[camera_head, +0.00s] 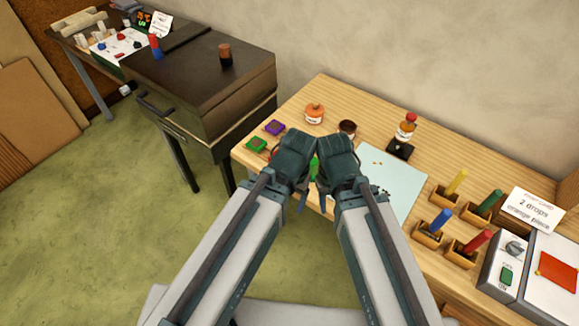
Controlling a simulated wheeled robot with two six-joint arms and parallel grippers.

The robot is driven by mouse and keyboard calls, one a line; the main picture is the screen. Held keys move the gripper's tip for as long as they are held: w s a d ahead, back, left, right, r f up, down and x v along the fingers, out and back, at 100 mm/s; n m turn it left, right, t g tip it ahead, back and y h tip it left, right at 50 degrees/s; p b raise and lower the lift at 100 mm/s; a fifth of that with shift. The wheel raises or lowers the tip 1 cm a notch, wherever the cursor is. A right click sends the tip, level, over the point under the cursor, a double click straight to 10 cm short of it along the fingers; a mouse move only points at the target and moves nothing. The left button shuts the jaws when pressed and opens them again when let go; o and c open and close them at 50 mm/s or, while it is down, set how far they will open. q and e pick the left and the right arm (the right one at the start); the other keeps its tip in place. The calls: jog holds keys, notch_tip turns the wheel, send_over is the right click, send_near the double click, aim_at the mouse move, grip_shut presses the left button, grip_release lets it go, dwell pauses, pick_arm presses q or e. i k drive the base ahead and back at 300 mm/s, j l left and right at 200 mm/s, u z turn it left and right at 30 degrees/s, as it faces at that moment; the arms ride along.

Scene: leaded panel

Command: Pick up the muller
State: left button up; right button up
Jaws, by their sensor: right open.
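No object shows clearly as the muller. A dark round-topped piece (347,127) stands on the wooden table just beyond my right gripper (330,195), its lower part hidden; I cannot tell if it is the muller. A small green thing (314,167) shows between my two grippers, mostly covered. My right gripper is over the table by the left edge of a pale blue plate (398,190); its jaws are open. My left gripper (297,195) is close beside it at the table's front edge; its jaws are too hidden to judge.
An orange-lidded jar (314,114) and a red-topped bottle (406,129) stand behind. Green (256,144) and purple (275,127) pieces lie at left. Colored sticks in wooden holders (429,235) stand right of the plate. A dark cabinet (205,75) bears a brown cylinder (225,55).

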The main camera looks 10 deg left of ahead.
aim_at(314, 163)
jog(key=j+z, duration=0.3)
jog(key=z, duration=0.15)
jog(key=j+z, duration=0.35)
jog(key=z, duration=0.15)
